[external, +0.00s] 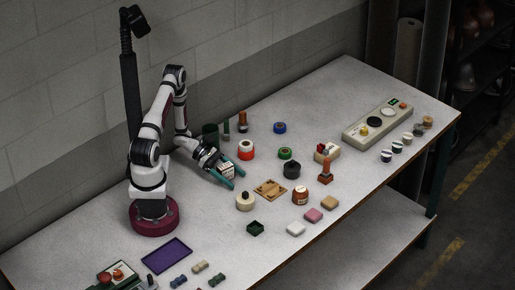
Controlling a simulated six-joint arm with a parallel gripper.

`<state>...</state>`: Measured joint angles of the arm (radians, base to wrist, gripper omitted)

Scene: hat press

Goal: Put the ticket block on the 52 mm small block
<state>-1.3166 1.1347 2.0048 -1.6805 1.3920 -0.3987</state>
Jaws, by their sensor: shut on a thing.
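My gripper (234,177) has teal fingers and is shut on a small white block with dark marks, which looks like the ticket block (226,168). The gripper reaches down and right from the arm over the left-middle of the table. The block's lower part is partly hidden by the fingers, and I cannot tell its height above the table. No label for the 52 mm small block is readable. Small blocks at the front edge are white (296,229), pink (313,215) and tan (330,202); I cannot tell whether one of them is it.
A tan board (270,189), a cream round pot (245,202) and a black round pot (291,170) stand right of the gripper. A red-and-white roll (245,150) is behind it. A purple tray (167,256) lies at front left. A long control box (376,124) stands at right.

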